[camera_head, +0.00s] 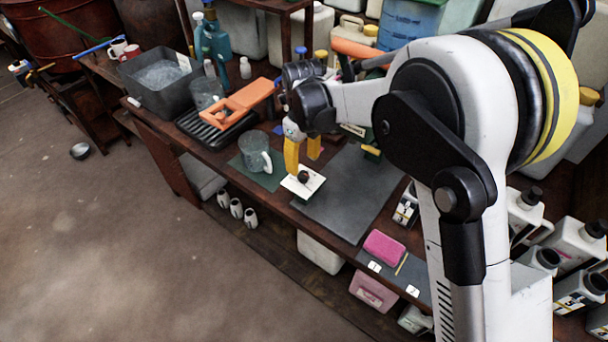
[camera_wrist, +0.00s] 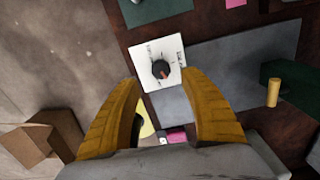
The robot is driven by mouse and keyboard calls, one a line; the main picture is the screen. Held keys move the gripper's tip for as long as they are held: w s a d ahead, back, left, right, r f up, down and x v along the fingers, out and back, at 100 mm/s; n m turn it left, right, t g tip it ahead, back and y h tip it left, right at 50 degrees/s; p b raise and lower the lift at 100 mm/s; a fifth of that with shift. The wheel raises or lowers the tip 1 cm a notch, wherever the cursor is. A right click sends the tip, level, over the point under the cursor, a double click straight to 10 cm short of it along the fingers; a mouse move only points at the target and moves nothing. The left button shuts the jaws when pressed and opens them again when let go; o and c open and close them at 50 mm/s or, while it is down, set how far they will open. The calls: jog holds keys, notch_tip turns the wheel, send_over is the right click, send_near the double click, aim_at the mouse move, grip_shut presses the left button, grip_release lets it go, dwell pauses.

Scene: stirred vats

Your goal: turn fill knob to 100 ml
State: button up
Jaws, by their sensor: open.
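The fill knob (camera_wrist: 160,69) is black and round with a red pointer mark. It sits on a white square dial plate (camera_wrist: 172,50) whose printed marks are too small to read. In the head view the knob (camera_head: 304,177) and plate (camera_head: 312,187) lie at the front edge of the bench. My gripper (camera_wrist: 160,80) is open and empty, its yellow fingers apart to either side of the knob's line in the wrist view. In the head view my gripper (camera_head: 303,160) is just above and behind the knob. Whether a finger touches it cannot be told.
A clear jug (camera_head: 256,153) stands on a green mat (camera_head: 272,180) left of the plate. A dark grey mat (camera_head: 345,195) lies to the right. A pink sponge (camera_head: 384,247) is farther right. A grey basin (camera_head: 160,95) stands at the left. The floor in front is open.

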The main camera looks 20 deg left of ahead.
aim_at(303, 174)
notch_tip(303, 174, down, 6)
jog(key=shift+w+r+b, duration=0.1)
jog(key=shift+b, duration=0.85)
grip_shut()
